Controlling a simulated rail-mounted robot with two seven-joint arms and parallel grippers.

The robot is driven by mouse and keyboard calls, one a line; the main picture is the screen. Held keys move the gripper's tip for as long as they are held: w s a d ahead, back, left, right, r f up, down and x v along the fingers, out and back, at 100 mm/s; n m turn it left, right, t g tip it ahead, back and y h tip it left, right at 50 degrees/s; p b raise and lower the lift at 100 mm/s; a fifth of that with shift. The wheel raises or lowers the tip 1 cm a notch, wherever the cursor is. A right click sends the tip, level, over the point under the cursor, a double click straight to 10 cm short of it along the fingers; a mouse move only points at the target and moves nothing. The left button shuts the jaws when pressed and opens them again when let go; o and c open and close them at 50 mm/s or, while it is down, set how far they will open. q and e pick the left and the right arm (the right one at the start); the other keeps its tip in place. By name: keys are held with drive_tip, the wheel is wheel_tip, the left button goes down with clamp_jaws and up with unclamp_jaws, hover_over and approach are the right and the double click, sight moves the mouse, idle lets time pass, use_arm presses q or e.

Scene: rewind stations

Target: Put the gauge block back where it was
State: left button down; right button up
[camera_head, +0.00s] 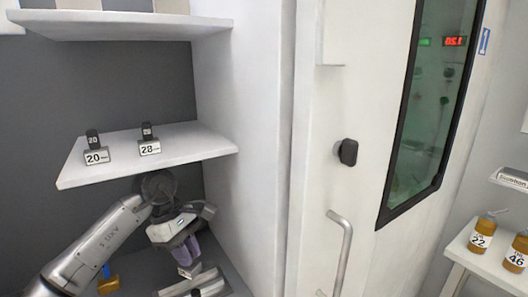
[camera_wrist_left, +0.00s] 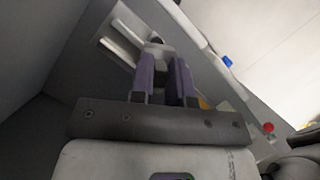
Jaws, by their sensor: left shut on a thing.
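My left gripper (camera_head: 187,262) points down at the low surface under the middle shelf, at the lower left of the head view. Its purple fingers are shut on a small block, which I take to be the gauge block (camera_head: 190,271); a pale face of it shows at the fingertips. In the left wrist view the block (camera_wrist_left: 157,43) shows as a small dark end between the fingers; the rest is hidden. Just below the gripper lies a pale metal rail-like holder (camera_head: 196,284). I cannot tell whether the block touches it. My right gripper is not in view.
The middle shelf (camera_head: 190,160) overhangs the arm and carries dark blocks marked 20 (camera_head: 93,139) and 28 (camera_head: 147,131), with number plates. A white side wall (camera_head: 240,100) stands to the right. A door handle (camera_head: 340,250) and bottles (camera_head: 479,234) are farther right.

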sight(194, 271)
use_arm(q)
drive_tip(key=s+d+m, duration=0.1)
drive_tip(key=m, duration=0.1)
drive_tip(key=s+d+m+g+y, duration=0.1)
drive_tip(key=s+m, duration=0.1)
drive_tip(key=s+d+m, duration=0.1)
drive_tip(key=s+m, duration=0.1)
drive_tip(key=shift+g+y, duration=0.3)
drive_tip(key=shift+g, duration=0.1)
drive_tip(key=s+r+m+g+y+p, duration=0.1)
drive_tip(key=s+r+m+y+p, duration=0.1)
drive_tip(key=s+r+m+p, duration=0.8)
drive_tip(key=s+a+r+n+p, duration=0.1)
drive_tip(key=s+a+r+p, duration=0.1)
drive_tip(key=r+p, duration=0.7)
drive_tip(key=s+a+r+n+p, duration=0.1)
drive_tip(key=r+p, duration=0.8)
drive_tip(key=p, duration=0.9)
drive_tip(key=s+a+r+p, duration=0.3)
drive_tip(key=s+r+p, duration=0.2)
drive_tip(key=r+p, duration=0.4)
drive_tip(key=p, duration=0.4)
drive_tip(key=shift+s+n+y+p, duration=0.2)
drive_tip(key=shift+n+y+p, duration=0.1)
drive_tip(key=shift+n+p, duration=0.1)
drive_tip(key=shift+r, duration=0.1)
drive_tip(key=shift+d, duration=0.1)
